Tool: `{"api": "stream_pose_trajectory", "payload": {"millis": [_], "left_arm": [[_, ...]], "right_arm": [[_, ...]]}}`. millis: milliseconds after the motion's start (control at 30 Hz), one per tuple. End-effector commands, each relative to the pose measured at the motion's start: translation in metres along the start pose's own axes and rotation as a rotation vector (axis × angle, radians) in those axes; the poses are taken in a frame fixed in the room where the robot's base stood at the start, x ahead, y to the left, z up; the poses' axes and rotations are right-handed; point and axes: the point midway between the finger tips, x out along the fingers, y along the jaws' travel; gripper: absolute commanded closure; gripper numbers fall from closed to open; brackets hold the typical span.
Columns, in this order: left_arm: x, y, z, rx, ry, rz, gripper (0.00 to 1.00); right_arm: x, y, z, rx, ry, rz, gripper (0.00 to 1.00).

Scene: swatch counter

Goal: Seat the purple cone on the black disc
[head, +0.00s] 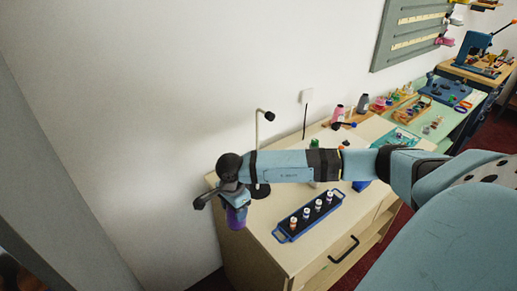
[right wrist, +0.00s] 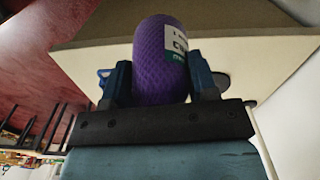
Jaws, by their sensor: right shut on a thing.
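My right gripper (head: 234,194) is at the left end of the counter, shut on the purple cone (head: 236,217). The cone hangs below the gripper in the head view, near the counter's left edge. In the right wrist view the purple cone (right wrist: 160,62) has a netted surface and a white and green label, and sits between the two blue fingers. A black round base (head: 260,191), at the foot of a lamp, shows just right of the gripper; I cannot tell whether it is the black disc. My left gripper is not in view.
A blue tray (head: 283,235) with several small capped bottles stands on the wooden counter (head: 262,228) right of the cone. The lamp's thin post (head: 257,150) rises behind my gripper. Pink and dark bottles (head: 338,114) stand farther back. My right arm hides the counter's middle.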

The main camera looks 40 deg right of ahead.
Motion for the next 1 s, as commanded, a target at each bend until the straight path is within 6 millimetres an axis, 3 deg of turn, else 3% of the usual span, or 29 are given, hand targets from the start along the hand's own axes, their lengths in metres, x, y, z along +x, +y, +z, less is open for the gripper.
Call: {"api": "stream_pose_trajectory", "payload": {"millis": [300,700,800,1000], "left_arm": [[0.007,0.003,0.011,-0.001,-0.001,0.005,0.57],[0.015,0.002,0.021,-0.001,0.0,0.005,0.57],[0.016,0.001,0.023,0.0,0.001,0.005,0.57],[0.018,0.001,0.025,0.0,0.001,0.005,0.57]], "right_arm": [[-0.024,-0.041,-0.064,0.985,-0.001,-0.004,0.73],[-0.064,-0.076,-0.14,2.195,-0.003,-0.003,0.73],[-0.072,-0.081,-0.154,2.433,-0.002,-0.002,0.73],[-0.084,-0.087,-0.172,2.741,-0.001,-0.001,0.73]]}}
